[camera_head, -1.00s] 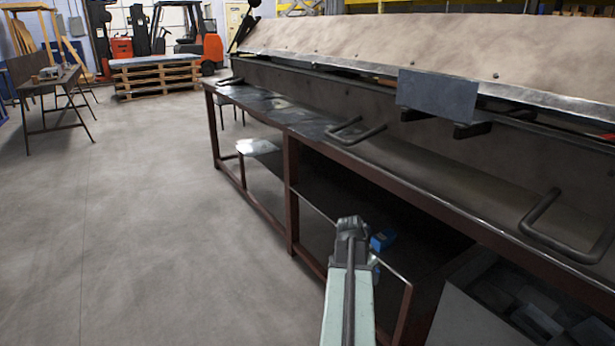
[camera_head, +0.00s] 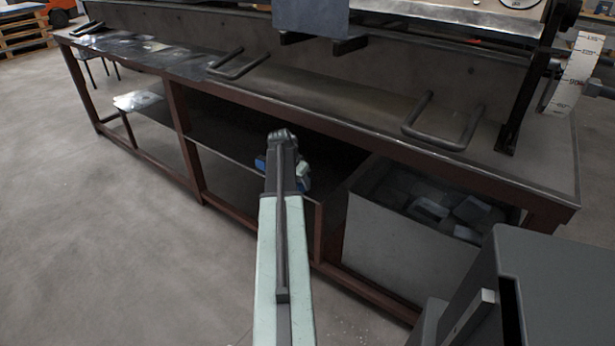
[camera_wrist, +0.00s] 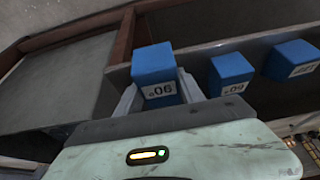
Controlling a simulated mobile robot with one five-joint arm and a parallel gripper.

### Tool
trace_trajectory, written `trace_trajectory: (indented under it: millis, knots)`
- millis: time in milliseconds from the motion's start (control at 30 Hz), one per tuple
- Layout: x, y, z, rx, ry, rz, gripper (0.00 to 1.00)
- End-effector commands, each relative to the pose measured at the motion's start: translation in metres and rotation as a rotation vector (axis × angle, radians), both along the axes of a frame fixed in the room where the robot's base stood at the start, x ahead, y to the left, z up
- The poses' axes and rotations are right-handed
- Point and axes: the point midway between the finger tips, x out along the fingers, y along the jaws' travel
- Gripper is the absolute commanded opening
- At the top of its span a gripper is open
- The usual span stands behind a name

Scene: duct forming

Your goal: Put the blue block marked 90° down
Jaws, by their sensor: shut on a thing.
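The blue block marked 90° (camera_wrist: 153,65) is between the jaws of my gripper (camera_wrist: 158,92) in the wrist view, its label upside down. My gripper is shut on it. Two more blue blocks stand to its right: one (camera_wrist: 231,74) reads 60° upside down, and the other (camera_wrist: 293,60) has a label too small to read. In the head view my gripper (camera_head: 284,160) is at the lower shelf (camera_head: 225,132) under the bench, mostly hidden by my arm. Bits of blue (camera_head: 260,163) show beside it. I cannot tell whether the held block touches the shelf.
The long bench (camera_head: 350,117) has bent handles (camera_head: 445,130) and a sheet of metal (camera_head: 310,14) above it. An angle scale (camera_head: 575,75) is at the right. A grey bin (camera_head: 405,245) with scraps stands beneath. Open floor (camera_head: 90,220) lies to the left.

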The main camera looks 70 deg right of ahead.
Motion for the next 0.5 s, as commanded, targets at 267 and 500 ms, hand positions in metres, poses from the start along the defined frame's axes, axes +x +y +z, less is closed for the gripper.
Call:
trace_trajectory:
  millis: [267,500]
  knots:
    - [-0.010,-0.044,0.000,-0.001,0.001,-0.001,0.00]
    - [-0.011,-0.042,-0.015,0.000,0.000,0.001,0.00]
